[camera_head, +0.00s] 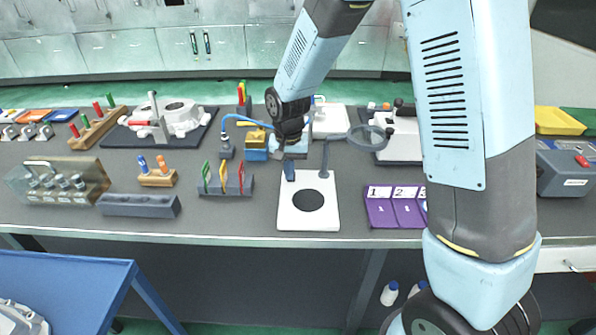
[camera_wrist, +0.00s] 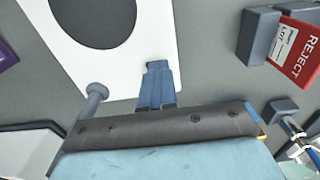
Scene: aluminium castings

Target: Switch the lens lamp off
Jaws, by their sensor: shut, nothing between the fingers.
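The lens lamp (camera_head: 370,138) is a round grey-rimmed lens on an arm from a dark post (camera_head: 324,157). The post also shows in the wrist view (camera_wrist: 96,93), at the edge of a white plate (camera_head: 290,222) with a black disc (camera_head: 308,200). I cannot make out a switch or tell whether the lamp is lit. My gripper (camera_head: 289,178) points down, left of the post, over the far part of the plate. Its blue fingers (camera_wrist: 158,70) are together and empty in the wrist view. Whether they touch anything is unclear.
A rack with green, red and yellow cards (camera_head: 226,186) stands left of the plate; a red REJECT card (camera_wrist: 296,52) shows in the wrist view. A blue-and-yellow block (camera_head: 256,146) stands behind.

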